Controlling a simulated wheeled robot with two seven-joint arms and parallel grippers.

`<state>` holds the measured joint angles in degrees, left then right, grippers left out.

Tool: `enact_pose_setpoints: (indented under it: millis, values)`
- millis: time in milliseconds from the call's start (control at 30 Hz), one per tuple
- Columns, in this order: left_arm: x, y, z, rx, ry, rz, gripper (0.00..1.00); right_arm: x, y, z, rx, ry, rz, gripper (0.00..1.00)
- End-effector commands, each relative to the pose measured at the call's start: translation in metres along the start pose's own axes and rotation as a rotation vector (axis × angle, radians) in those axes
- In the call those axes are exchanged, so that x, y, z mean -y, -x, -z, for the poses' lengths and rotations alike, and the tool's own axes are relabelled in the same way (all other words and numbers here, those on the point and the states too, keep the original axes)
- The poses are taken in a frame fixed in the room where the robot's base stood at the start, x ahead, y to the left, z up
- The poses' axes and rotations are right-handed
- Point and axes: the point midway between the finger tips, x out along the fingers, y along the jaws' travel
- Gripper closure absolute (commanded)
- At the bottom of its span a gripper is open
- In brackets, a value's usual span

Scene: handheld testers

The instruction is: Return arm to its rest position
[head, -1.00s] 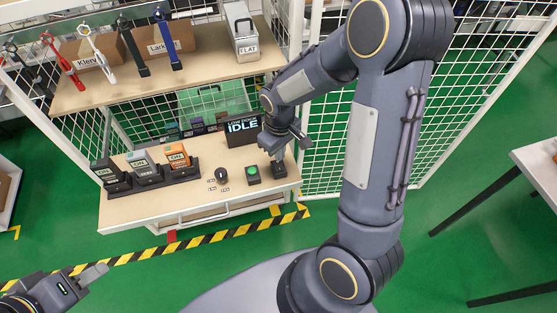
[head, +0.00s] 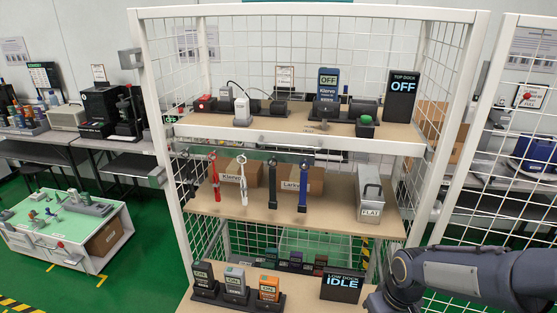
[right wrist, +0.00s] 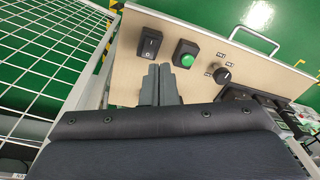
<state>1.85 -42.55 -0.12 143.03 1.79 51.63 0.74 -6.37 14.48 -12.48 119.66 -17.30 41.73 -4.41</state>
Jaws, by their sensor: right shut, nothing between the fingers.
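My right arm (head: 465,275) comes in at the lower right of the head view, with its elbow and forearm beside the shelf's right post. The gripper itself lies out of the head picture. In the right wrist view my right gripper (right wrist: 162,82) is shut and empty over the low shelf (right wrist: 133,85). Its fingertips point toward a black switch (right wrist: 149,43) and a green button (right wrist: 187,55); I cannot tell the exact gap. A black knob (right wrist: 223,75) is to the right. My left gripper is in neither current view.
The low dock screen (head: 342,287) reads IDLE, close left of my arm. Testers stand in a black rack (head: 237,299) on the low shelf. White mesh panels (head: 500,230) flank my arm. The upper shelf holds a blue tester (head: 327,85) reading OFF and a dock screen (head: 401,95) reading OFF.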

Motion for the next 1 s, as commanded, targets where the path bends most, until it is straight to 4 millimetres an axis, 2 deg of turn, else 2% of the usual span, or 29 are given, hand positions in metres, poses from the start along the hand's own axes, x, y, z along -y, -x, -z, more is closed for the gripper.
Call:
enact_pose_setpoints:
  millis: [33, 200, 300, 400, 600, 1000]
  values:
    - [0.0, 0.0, 0.0, 0.0, 0.0, 0.0, 0.64, 0.003, 0.021, -0.009, -0.049, -0.041, 0.025, 1.0]
    - [0.0, 0.0, 0.0, 0.0, 0.0, 0.0, 0.64, 0.024, 0.076, -0.048, -0.187, -0.161, 0.117, 1.0]
    - [0.0, 0.0, 0.0, 0.0, 0.0, 0.0, 0.64, 0.039, 0.098, -0.073, -0.263, -0.217, 0.161, 1.0]
    - [0.0, 0.0, 0.0, 0.0, 0.0, 0.0, 0.64, 0.052, 0.113, -0.096, -0.331, -0.259, 0.195, 1.0]
    - [0.0, 0.0, 0.0, 0.0, 0.0, 0.0, 0.64, 0.07, 0.123, -0.122, -0.413, -0.308, 0.232, 1.0]
    - [0.0, 0.0, 0.0, 0.0, 0.0, 0.0, 0.64, 0.074, 0.124, -0.128, -0.43, -0.318, 0.239, 1.0]
